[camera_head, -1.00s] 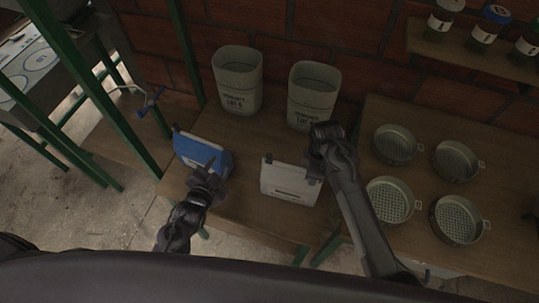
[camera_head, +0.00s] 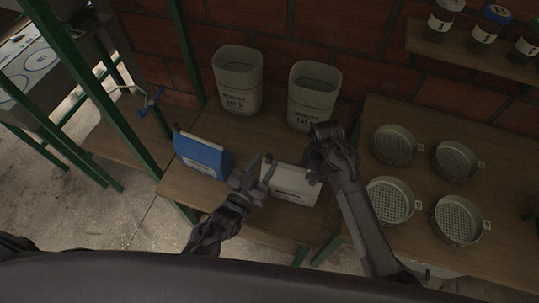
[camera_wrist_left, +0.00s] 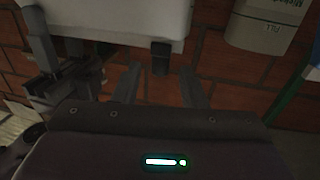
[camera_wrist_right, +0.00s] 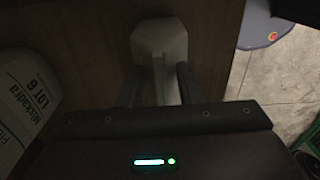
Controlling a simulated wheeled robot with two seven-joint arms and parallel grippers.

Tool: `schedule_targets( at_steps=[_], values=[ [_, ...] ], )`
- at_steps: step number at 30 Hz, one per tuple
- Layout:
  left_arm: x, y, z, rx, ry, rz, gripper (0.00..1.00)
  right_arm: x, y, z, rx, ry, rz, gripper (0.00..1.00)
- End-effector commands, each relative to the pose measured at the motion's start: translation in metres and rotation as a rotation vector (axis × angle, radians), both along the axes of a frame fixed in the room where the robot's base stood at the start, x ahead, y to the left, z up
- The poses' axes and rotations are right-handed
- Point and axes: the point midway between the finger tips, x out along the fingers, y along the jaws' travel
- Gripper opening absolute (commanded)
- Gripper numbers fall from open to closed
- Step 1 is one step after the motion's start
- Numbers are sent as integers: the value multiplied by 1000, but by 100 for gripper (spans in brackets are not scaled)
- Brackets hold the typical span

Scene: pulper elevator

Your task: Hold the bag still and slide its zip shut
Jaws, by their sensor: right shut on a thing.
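The white bag (camera_head: 291,189) stands on the wooden table, with dark print on its front. My right gripper (camera_head: 318,174) is at its right end; in the right wrist view the pale end of the bag (camera_wrist_right: 160,45) is between the fingers, which are shut on it. My left gripper (camera_head: 266,172) is open beside the bag's upper left corner. In the left wrist view a small dark tab, seemingly the zip pull (camera_wrist_left: 160,55), sticks out from the bag's edge, just beyond and between the open fingers. The zip line itself is too small to make out.
A blue bag (camera_head: 202,157) stands on the table to the left. Two tall pale bins (camera_head: 238,82) (camera_head: 313,95) stand behind. Several round sieves (camera_head: 390,201) lie on the right-hand table. A green post (camera_head: 125,110) rises at the left.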

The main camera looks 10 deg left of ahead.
Motion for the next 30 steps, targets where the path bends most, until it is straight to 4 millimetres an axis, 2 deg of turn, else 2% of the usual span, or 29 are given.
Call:
schedule_targets(
  at_steps=[3,6,18,27,30],
  values=[
    [18,-7,0,0,-1,0,38,0,0,0,0,-1,0,0],
    [27,-10,0,1,0,0,38,0,0,0,0,-1,0,0],
    [33,-13,0,2,0,0,38,0,0,0,0,-1,-1,0],
    [33,-13,0,2,0,0,0,0,0,0,0,-1,-1,0],
    [33,-13,0,2,0,1,0,0,0,0,0,-1,-1,0]
  ],
)
